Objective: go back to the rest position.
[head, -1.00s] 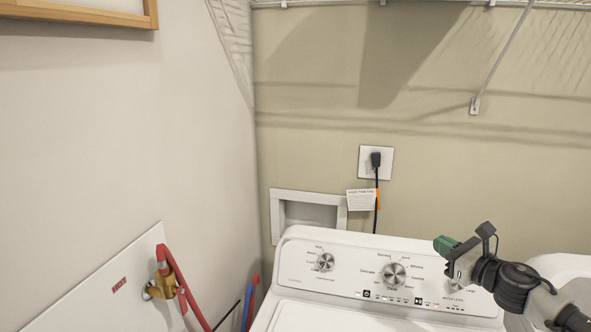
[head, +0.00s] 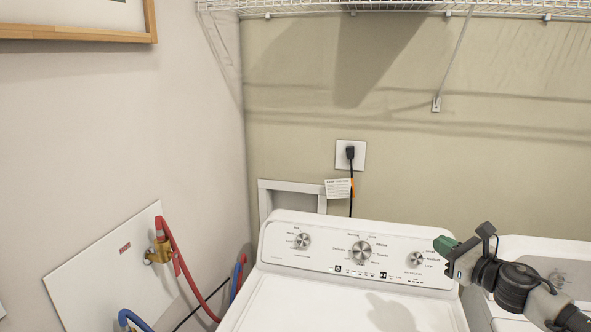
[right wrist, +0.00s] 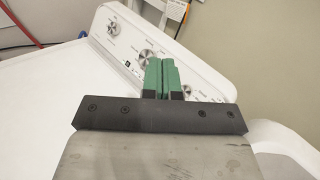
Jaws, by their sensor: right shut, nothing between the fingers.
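My right gripper (head: 443,246) comes in from the lower right of the head view, in front of the right end of the washer's control panel. Its green fingertips also show in the right wrist view (right wrist: 161,75), shut together with nothing between them. The white washer (head: 300,300) has a panel with several knobs and stands below and to the left of the gripper. The gripper appears apart from the panel. My left gripper is not in view.
A second white machine (head: 520,250) stands at the right, behind my right arm. A wire shelf (head: 400,8) runs along the top of the back wall. Red and blue hoses (head: 180,265) and a brass valve (head: 158,251) are at the lower left. The washer's top is clear.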

